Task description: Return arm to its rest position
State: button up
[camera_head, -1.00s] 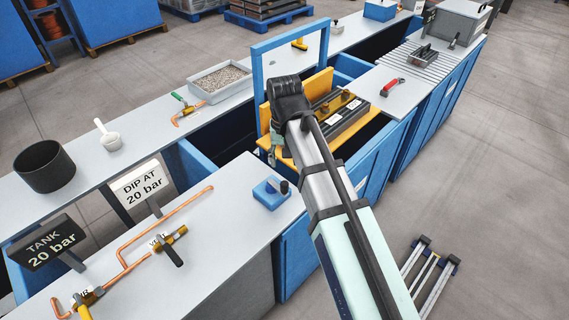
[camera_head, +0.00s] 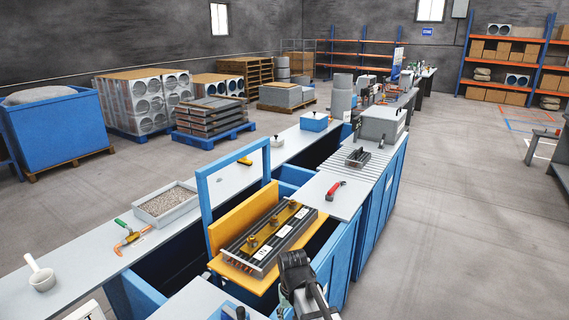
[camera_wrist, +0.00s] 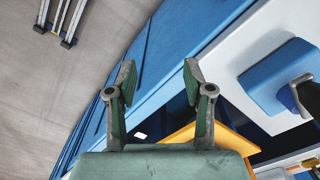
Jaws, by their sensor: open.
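My gripper shows in the wrist view (camera_wrist: 160,85) with its two fingers spread apart and nothing between them. Below it are the blue bench side (camera_wrist: 165,40) and a corner of the yellow board (camera_wrist: 235,140). In the head view only the end of my arm shows at the bottom, in front of the yellow board (camera_head: 237,276); the fingers cannot be made out there. A dark ribbed unit with brass fittings (camera_head: 268,238) lies on that board, apart from my arm.
A blue frame (camera_head: 203,210) stands upright behind the board. A red-handled tool (camera_head: 335,189) lies on the grey bench top. A gravel tray (camera_head: 165,203) and a white scoop (camera_head: 41,276) are at left. The floor at right (camera_head: 450,220) is clear.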

jog(key=s+d+f+m, duration=0.1)
jog(key=s+d+f, duration=0.3)
jog(key=d+f, duration=0.35)
jog(key=s+d+f+m, duration=0.1)
jog(key=s+d+f, duration=0.3)
jog(key=d+f, duration=0.35)
jog(key=s+f+g, duration=0.2)
jog(key=s+f, duration=0.4)
jog(key=s, duration=0.3)
jog(key=s+f+g+b, duration=0.1)
jog(key=s+f+g, duration=0.1)
jog(key=s+f, duration=0.5)
jog(key=s+f+g+b, duration=0.1)
jog(key=s+f, duration=0.5)
jog(key=s, duration=0.7)
jog(key=shift+f+g, duration=0.35)
jog(key=shift+g, duration=0.55)
